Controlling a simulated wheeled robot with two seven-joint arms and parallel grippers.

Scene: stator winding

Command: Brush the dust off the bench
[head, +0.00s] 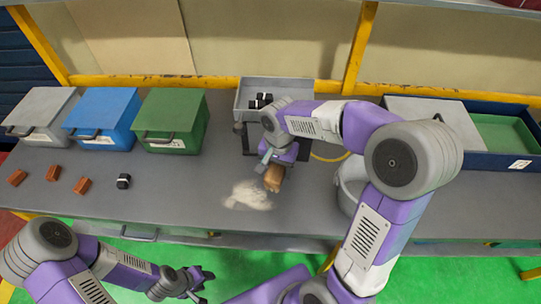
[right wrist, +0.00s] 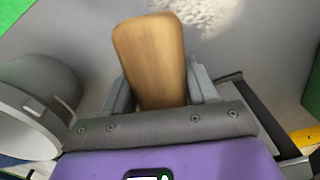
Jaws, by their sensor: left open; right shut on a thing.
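The dust (head: 248,196) is a pale patch on the grey bench (head: 190,190), near the middle of its front half. It also shows at the top of the right wrist view (right wrist: 195,12). My right gripper (head: 272,168) is shut on a wooden brush (head: 274,178), held just right of the dust. In the right wrist view the brush's wooden body (right wrist: 150,60) sits between the fingers; its bristles are hidden, and I cannot tell whether it touches the bench. My left gripper (head: 203,283) is open and empty, in front of the bench edge.
Grey (head: 42,112), blue (head: 104,115) and green (head: 170,118) lidded boxes stand at the back left. Several copper-brown blocks (head: 53,173) and a black part (head: 124,181) lie at left. A grey tray (head: 246,101) stands behind; a round grey bin (head: 349,184) stands right of the brush.

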